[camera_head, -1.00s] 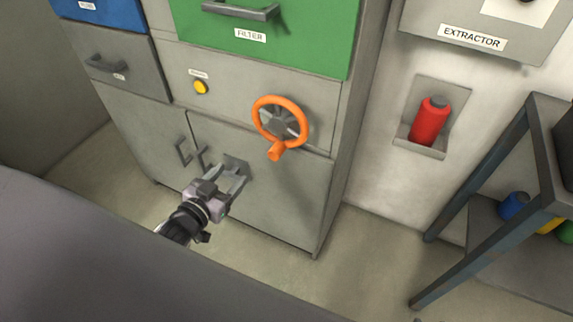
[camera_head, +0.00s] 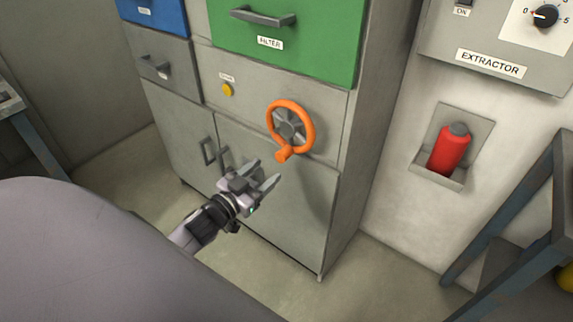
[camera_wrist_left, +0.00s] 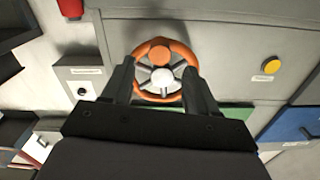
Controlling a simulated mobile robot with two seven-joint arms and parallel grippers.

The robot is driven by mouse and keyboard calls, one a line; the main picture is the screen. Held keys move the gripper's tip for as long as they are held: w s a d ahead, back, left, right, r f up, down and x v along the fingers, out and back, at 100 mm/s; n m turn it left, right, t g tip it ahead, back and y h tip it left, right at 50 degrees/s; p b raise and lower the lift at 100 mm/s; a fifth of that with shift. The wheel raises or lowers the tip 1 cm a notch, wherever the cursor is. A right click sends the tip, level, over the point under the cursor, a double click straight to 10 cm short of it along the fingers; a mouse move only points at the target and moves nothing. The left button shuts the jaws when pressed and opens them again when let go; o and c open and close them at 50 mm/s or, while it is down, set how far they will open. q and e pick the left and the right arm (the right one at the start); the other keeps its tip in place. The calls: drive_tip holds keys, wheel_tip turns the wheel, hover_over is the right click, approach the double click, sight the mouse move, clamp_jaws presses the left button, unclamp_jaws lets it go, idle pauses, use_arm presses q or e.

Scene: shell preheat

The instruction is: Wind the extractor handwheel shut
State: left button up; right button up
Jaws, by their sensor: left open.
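The orange handwheel (camera_head: 308,112) with a grey hub sits on the grey cabinet front, its knob (camera_head: 284,154) at the lower left of the rim. My left gripper (camera_head: 268,173) is open and empty, just below and in front of the knob, apart from it as far as I can tell. My right gripper is not in view.
A yellow button (camera_head: 228,90) is left of the wheel, a green FILTER drawer (camera_head: 300,35) above. On the right are the EXTRACTOR panel (camera_head: 490,65), a red bottle (camera_head: 449,150) in a holder and a dark table frame (camera_head: 520,235).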

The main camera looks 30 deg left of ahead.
sight(279, 159)
use_arm(q)
drive_tip(key=shift+w+d+b, duration=0.15)
drive_tip(key=shift+w+b, duration=0.05)
drive_tip(key=shift+w, duration=1.6)
drive_tip(key=shift+w+d+b, duration=0.15)
drive_tip(key=shift+w, duration=1.65)
clamp_jaws()
